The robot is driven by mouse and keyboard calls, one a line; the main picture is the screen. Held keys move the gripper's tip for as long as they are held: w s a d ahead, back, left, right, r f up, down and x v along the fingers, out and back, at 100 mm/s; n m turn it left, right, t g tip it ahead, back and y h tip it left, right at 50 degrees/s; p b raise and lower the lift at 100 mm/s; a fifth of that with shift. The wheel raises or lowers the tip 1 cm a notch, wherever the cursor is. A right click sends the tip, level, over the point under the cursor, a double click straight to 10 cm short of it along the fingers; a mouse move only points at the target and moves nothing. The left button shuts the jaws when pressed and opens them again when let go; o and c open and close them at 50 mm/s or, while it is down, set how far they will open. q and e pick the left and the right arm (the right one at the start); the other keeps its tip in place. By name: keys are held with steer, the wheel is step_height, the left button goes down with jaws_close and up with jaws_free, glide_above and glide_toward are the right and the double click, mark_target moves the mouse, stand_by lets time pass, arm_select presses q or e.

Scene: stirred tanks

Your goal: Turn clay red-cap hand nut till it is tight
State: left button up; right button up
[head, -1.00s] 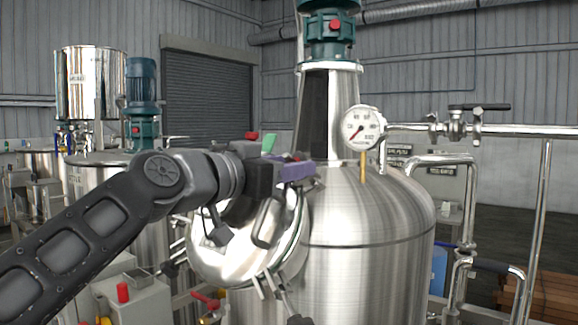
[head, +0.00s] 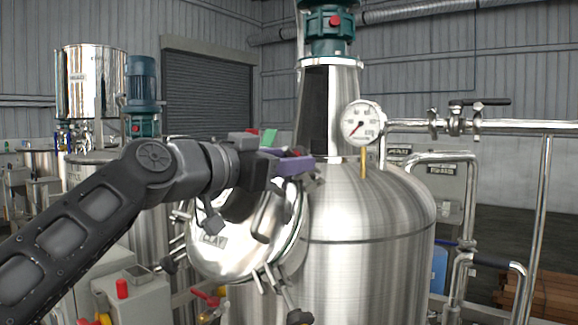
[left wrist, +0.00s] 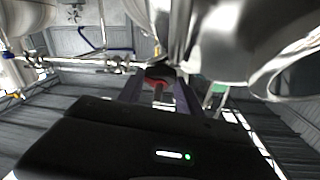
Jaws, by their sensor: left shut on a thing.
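My left gripper (head: 289,160), with purple fingers, is at the upper right of the lid. It is shut on the clay red-cap hand nut, whose red cap (left wrist: 158,84) shows between the fingers in the left wrist view. In the head view the fingers hide most of the nut. Its thread and seat are hidden, so I cannot tell how tight it is. My right gripper is not in view.
A green cap (head: 269,137) stands just behind my left gripper. A dark-capped hand nut (head: 299,317) is at the lid's lower edge. A pressure gauge (head: 361,123) and steel pipe (head: 410,125) lie to the right of the gripper. The tank (head: 370,270) is close beside it.

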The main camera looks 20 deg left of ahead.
arm_select(q)
steer(key=shift+w+f+m+g+h+b, duration=0.1)
steer(key=shift+m+g+h+b, duration=0.35)
steer(key=shift+m, duration=0.45)
steer(key=shift+m+h, duration=0.25)
steer(key=shift+m, duration=0.35)
steer(key=shift+a+r+m+g+h, duration=0.1)
steer(key=shift+r+m+g+h, duration=0.1)
steer(key=shift+m+g, duration=0.25)
steer(key=shift+a+r+m+g+h, duration=0.1)
steer(key=shift+m+g+h, duration=0.1)
steer(key=shift+m, duration=0.45)
steer(key=shift+w+r+m+g+h+p, duration=0.15)
steer(key=shift+m+g+h+p, duration=0.15)
steer(key=shift+m+g+p, duration=0.65)
steer(key=m+g+p, duration=0.1)
steer(key=m+p, duration=0.1)
steer(key=m, duration=0.1)
steer(key=shift+r+m+h, duration=0.15)
steer(key=shift+m+h, duration=0.1)
steer(key=shift+h, duration=0.05)
steer(key=shift+m+g+p, duration=0.45)
steer(key=shift+m+p, duration=0.35)
steer(key=shift+p, duration=0.2)
steer(key=shift+f+m+g+p, duration=0.2)
steer(key=shift+m+g+p, duration=0.2)
steer(key=shift+m+p, duration=0.35)
